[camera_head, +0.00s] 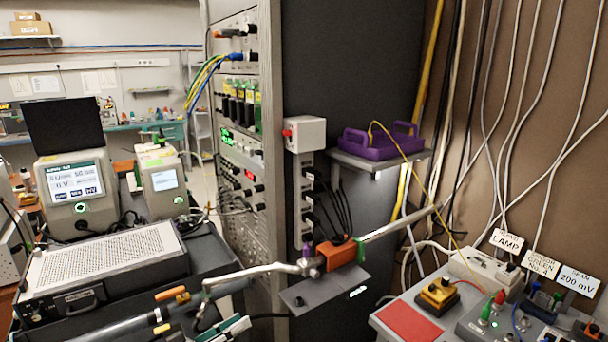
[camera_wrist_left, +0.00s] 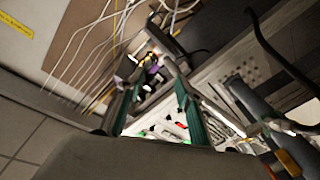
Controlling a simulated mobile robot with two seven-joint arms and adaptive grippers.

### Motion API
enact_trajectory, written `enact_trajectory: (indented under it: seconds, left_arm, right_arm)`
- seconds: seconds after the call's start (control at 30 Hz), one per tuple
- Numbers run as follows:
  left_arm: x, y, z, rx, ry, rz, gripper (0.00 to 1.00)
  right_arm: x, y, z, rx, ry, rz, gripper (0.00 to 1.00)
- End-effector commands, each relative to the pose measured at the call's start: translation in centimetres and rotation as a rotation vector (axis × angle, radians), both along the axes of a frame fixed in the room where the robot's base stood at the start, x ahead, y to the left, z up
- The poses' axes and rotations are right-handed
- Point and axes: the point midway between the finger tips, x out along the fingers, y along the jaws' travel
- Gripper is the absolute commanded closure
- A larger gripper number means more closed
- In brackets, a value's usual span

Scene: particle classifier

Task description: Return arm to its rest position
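My left gripper (camera_head: 224,331) shows at the bottom edge of the head view, left of centre, partly cut off by the frame. In the left wrist view its two teal fingers (camera_wrist_left: 157,82) stand apart with nothing held between them. It is in front of and below the equipment rack's small grey shelf. My right gripper is in neither view.
A metal rod with an orange block (camera_head: 340,253) runs above the small grey shelf (camera_head: 325,293). A tall rack (camera_head: 243,150) stands behind. A bench with a red pad (camera_head: 409,322) and labelled boxes is at right; a grey instrument (camera_head: 103,270) is at left.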

Motion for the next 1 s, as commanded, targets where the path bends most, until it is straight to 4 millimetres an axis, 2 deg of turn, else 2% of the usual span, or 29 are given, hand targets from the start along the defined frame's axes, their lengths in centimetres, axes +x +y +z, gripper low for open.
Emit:
enact_trajectory:
  seconds: [0.03, 0.13, 0.23, 0.37, 0.57, 0.7, 0.8, 0.9, 1.0]
  left_arm:
    - [-1.6, -1.5, -1.6, 0.014, -0.009, 0.030, 0.64]
    - [-4.0, -3.1, -4.2, 0.073, -0.034, 0.100, 0.64]
    - [-6.6, -3.9, -6.6, 0.151, -0.045, 0.175, 0.64]
    - [-10.2, -3.8, -9.9, 0.275, -0.032, 0.266, 0.64]
    - [-17.0, -1.3, -15.3, 0.526, 0.042, 0.373, 0.64]
    - [-22.3, 1.5, -18.6, 0.715, 0.117, 0.400, 0.64]
    - [-25.7, 3.3, -20.3, 0.828, 0.164, 0.396, 0.64]
    - [-28.0, 4.6, -21.4, 0.901, 0.197, 0.386, 0.64]
    - [-29.1, 5.2, -21.8, 0.938, 0.211, 0.378, 0.64]
  right_arm:
    - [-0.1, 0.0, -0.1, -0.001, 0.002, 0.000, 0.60]
    - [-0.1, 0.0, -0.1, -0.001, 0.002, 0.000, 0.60]
    - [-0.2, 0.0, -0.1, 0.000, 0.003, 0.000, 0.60]
    - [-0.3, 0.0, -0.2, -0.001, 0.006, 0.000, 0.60]
    - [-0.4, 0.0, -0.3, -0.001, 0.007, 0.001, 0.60]
    - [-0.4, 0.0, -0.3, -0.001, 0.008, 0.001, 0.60]
    - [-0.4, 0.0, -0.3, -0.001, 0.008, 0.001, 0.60]
    - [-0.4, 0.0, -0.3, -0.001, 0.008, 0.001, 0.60]
    - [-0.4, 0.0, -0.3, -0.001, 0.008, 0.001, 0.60]
